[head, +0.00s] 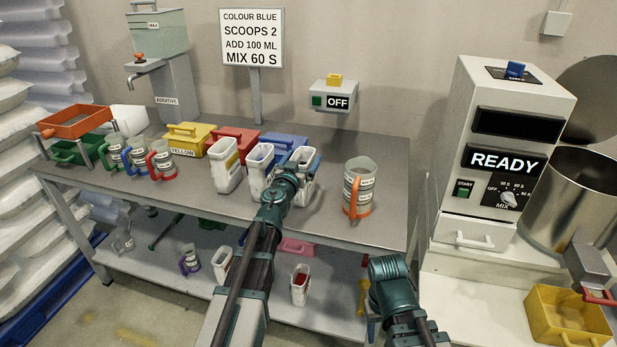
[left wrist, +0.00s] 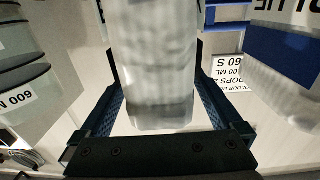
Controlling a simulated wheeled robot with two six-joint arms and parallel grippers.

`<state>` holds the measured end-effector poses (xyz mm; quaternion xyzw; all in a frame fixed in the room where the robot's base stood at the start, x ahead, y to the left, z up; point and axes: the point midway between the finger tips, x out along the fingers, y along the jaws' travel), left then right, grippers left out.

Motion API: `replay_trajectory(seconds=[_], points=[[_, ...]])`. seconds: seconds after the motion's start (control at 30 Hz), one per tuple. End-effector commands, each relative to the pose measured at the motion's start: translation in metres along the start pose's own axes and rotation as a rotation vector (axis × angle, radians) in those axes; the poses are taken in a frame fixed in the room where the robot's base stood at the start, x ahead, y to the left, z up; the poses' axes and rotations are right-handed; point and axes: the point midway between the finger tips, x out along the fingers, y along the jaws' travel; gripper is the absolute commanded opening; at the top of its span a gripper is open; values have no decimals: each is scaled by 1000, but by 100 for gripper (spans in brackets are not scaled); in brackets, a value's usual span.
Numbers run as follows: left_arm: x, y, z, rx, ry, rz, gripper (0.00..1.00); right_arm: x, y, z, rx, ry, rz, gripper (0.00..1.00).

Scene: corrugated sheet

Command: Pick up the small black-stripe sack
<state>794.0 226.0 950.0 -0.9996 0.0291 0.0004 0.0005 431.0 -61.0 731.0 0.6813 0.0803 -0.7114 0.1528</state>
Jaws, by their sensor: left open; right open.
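My left gripper (head: 297,163) is over the table at the third small white open-topped container (head: 306,188) from the left. In the left wrist view, the open fingers (left wrist: 155,65) stand on both sides of a pale, blurred white body (left wrist: 153,95); I see no clear grip on it. No black stripe can be made out on it, and my gripper hides part of it. Two similar white containers, one with a yellow mark (head: 226,168) and one plainer (head: 260,171), stand to its left. My right gripper (head: 386,270) is low in front of the table, away from the containers.
An orange-handled jug (head: 361,172) stands to the right. The mixer (head: 505,150) reads READY. White sacks (head: 20,170) are stacked at left. The table's front right is clear.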

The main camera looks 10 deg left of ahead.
Motion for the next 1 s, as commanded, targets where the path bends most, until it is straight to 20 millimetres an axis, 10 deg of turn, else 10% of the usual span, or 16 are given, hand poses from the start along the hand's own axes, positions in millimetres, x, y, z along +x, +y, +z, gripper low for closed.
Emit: replay_trajectory(seconds=[0.23, 0.8, 1.0], points=[[2, -2, 0, 0, 0, 0, 100, 0, 0, 0, 0, 0, 0, 50], [2, -1, 0, 0, 0, 0, 0, 0, 0, 0, 0, 0, 0, 50], [2, -1, 0, -1, 0, 0, 0, 0, 0, 0, 0, 0, 0, 50]])
